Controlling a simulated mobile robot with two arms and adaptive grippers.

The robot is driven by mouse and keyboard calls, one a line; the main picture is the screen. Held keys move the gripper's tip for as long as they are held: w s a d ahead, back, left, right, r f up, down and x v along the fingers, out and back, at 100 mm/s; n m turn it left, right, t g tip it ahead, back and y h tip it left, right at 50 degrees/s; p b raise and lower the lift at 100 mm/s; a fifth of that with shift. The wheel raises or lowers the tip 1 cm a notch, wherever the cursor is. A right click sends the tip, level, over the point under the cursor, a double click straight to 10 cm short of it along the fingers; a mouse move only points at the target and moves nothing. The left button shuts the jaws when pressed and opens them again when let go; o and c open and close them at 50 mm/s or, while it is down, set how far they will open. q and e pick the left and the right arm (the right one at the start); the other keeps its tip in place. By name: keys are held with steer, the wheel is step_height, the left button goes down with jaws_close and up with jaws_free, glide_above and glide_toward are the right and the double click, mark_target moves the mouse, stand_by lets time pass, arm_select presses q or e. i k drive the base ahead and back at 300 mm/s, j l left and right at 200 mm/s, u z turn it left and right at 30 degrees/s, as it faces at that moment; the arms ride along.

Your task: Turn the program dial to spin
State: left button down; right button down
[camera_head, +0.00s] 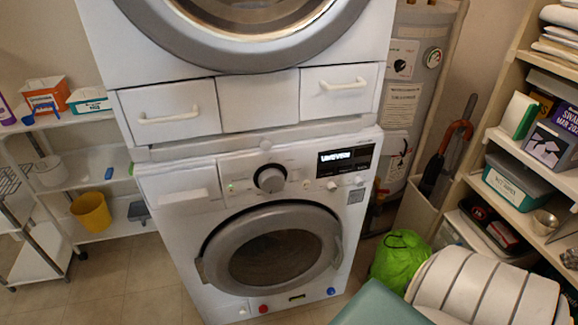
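The program dial (270,179) is a round dark-grey knob with a lighter face on the control panel of the lower white washing machine (176,240). Small marks surround the dial, too small to read. A green light shows left of it, and a dark display (345,160) with white text sits to its right. The round grey door (272,248) below is shut. Neither of my grippers is in view, and nothing touches the dial.
A second machine (100,50) is stacked above, with two handled drawers (170,112) between. Right are a green bag (400,257), a striped rounded object (485,290) and loaded shelves (497,135).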

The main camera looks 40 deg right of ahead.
mark_target(272, 181)
steer(key=i+z, duration=0.1)
steer(key=z, duration=0.4)
steer(key=i+j+z, duration=0.1)
steer(key=z, duration=0.35)
steer(key=i+j+z, duration=0.1)
steer(key=z, duration=0.4)
